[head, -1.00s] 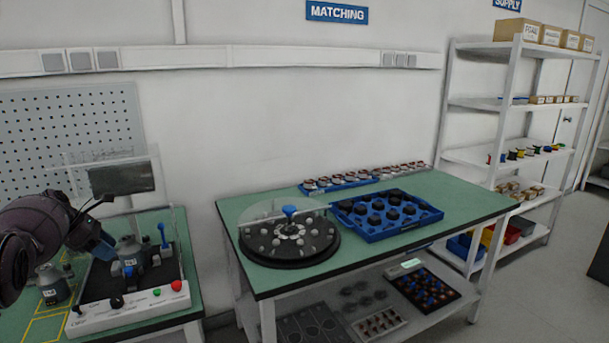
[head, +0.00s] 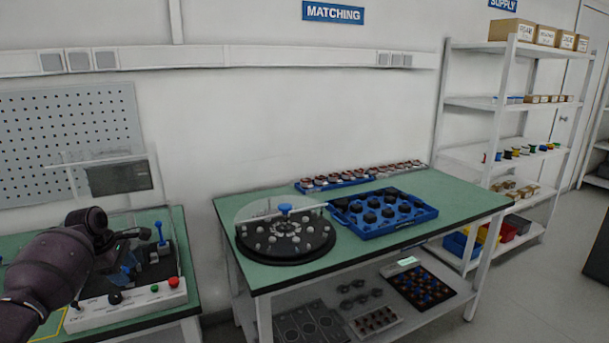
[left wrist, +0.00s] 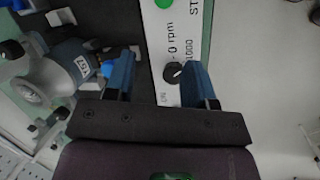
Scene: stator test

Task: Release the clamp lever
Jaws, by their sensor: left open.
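The test station (head: 125,310) on the left bench has a white front panel and a dark bed. A blue-handled lever (head: 160,231) stands upright at the back right of the bed; it looks like the clamp lever. My left gripper (head: 126,270) is over the bed, in front and left of the lever. Its arm hides most of the bed and the stator there. In the left wrist view, the blue fingers (left wrist: 158,65) are apart with nothing held between them. A grey stator housing (left wrist: 65,72) is left of them. The right gripper is out of view.
The front panel carries a black knob (head: 115,297), a green button (head: 155,288) and a red button (head: 173,282). A clear shield (head: 110,160) stands behind. The right bench holds a round dial fixture (head: 285,245) and a blue tray (head: 430,211).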

